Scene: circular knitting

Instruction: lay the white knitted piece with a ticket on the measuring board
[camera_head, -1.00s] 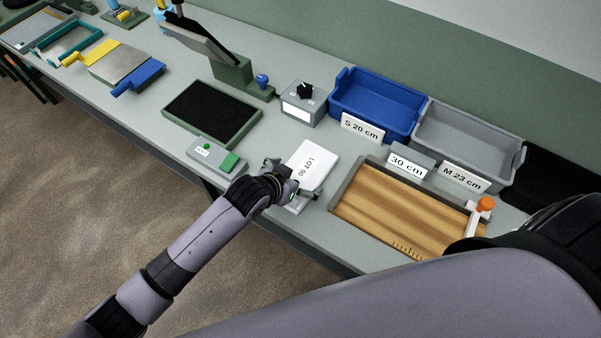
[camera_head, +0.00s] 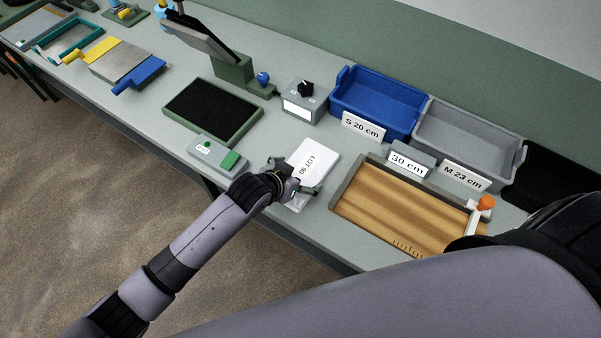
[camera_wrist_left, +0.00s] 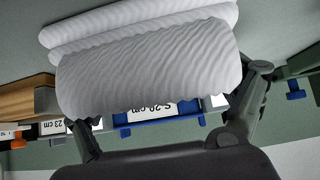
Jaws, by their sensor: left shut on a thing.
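The white knitted piece (camera_head: 314,163) is at the front of the bench, with the lettering "LOT 90" on its top. My left gripper (camera_head: 297,191) is shut on its near end. In the left wrist view the ribbed white piece (camera_wrist_left: 150,70) fills the space between my two fingers (camera_wrist_left: 165,115), with further white folds behind it. I cannot tell if it is clear of the bench. The measuring board (camera_head: 395,213), wooden with a grey rim and dark scale marks, lies just right of the piece and is bare. My right gripper is out of view.
An orange-topped white clamp (camera_head: 484,208) stands at the board's right end. A "30 cm" block (camera_head: 407,164), blue bin (camera_head: 375,103) and grey bin (camera_head: 465,140) stand behind. A green-buttoned box (camera_head: 217,153) and black pad (camera_head: 212,110) are to the left. My right arm covers the lower right.

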